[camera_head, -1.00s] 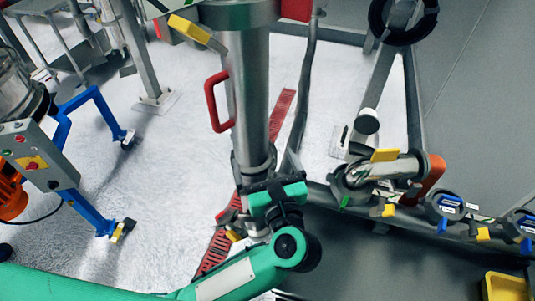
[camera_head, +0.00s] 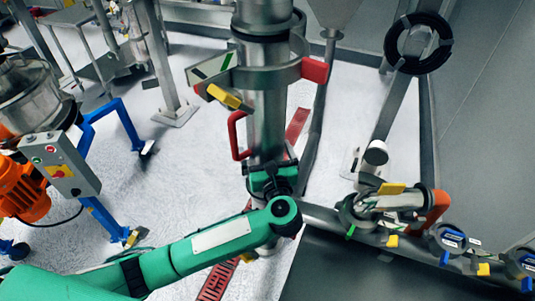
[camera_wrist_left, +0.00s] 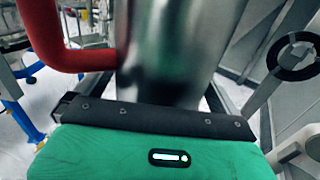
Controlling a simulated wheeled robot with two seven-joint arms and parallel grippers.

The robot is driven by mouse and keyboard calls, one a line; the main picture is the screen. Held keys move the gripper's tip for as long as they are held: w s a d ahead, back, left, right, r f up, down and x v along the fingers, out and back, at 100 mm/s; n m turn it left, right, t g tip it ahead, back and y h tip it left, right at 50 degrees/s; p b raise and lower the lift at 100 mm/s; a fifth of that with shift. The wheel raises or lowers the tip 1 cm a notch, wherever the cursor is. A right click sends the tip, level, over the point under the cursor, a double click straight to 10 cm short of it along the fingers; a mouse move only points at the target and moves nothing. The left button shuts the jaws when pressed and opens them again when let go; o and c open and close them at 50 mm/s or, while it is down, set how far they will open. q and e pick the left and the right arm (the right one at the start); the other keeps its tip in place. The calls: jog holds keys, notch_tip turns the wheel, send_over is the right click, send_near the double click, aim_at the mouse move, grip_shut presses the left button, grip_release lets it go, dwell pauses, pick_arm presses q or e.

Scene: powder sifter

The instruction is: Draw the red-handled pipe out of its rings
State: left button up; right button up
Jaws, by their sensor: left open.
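The steel pipe (camera_head: 263,115) stands upright in the middle of the head view, with a red loop handle (camera_head: 234,137) on its left side. A ring bracket (camera_head: 282,76) with a red end encircles it above the handle. My green left gripper (camera_head: 273,178) is in front of the pipe's lower part, just below and right of the handle. It is open; its fingertips are hard to make out. In the left wrist view the pipe (camera_wrist_left: 170,45) rises close behind the gripper's dark edge, with the red handle (camera_wrist_left: 62,45) at the left. My right gripper is not in view.
A control box (camera_head: 60,165) and a blue frame (camera_head: 120,125) stand at the left. A horizontal pipe with valves (camera_head: 390,200) runs at the right. A black coil (camera_head: 418,44) hangs at the upper right. A red floor grate (camera_head: 215,283) lies below; pale floor is open at left.

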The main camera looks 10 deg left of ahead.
pick_arm(q)
jog(key=c, duration=1.8)
jog(key=shift+w+r, duration=0.1)
jog(key=shift+r, duration=0.1)
jog(key=shift+c, duration=0.4)
jog(key=shift+r, duration=0.15)
jog(key=s+a, duration=0.4)
jog(key=s, duration=0.1)
jog(key=shift+s+a+b, duration=0.2)
jog(key=shift+a+b, duration=0.15)
jog(key=shift+b, duration=0.05)
dwell(4.6)
